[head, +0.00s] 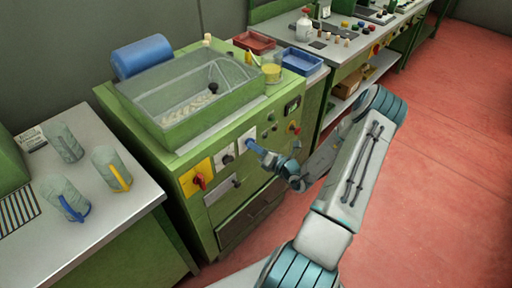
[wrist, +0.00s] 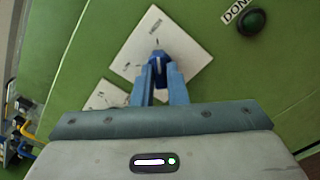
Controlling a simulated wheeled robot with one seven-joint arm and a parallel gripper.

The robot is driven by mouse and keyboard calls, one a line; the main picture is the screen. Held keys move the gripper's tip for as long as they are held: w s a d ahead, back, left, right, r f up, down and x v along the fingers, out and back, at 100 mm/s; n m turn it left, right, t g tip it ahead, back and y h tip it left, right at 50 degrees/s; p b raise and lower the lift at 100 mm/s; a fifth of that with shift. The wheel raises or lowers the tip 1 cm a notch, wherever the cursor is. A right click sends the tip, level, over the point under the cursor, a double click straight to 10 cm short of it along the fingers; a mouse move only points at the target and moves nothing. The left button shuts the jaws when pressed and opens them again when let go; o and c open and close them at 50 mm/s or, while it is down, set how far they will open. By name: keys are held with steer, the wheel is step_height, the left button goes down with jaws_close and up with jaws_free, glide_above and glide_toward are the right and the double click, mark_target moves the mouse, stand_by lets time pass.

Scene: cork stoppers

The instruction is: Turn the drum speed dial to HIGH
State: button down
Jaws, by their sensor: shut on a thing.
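A green machine (head: 187,167) has two square white dial plates on its front panel. My gripper (head: 254,148) is at the right plate (head: 245,137). In the wrist view, my blue gripper fingers (wrist: 158,74) are closed around a small dark blue dial knob (wrist: 158,56) at the middle of its white plate (wrist: 183,48). The fingers hide the knob's sides and part of the plate. Small marks and lettering show around the knob, too blurred to read, so I cannot tell its setting. The second dial (head: 227,158) is on the left plate, which partly shows in the wrist view (wrist: 103,96).
A red knob on a yellow plate (head: 188,187) is at the panel's left. A red knob (head: 294,128) is farther right. Red floor is open at right.

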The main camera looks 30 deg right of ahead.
steer(key=c, duration=1.4)
jaws_free()
steer(key=shift+c, duration=0.2)
steer(key=b+v, duration=0.2)
steer(key=v, duration=1.2)
steer(key=shift+w, duration=0.1)
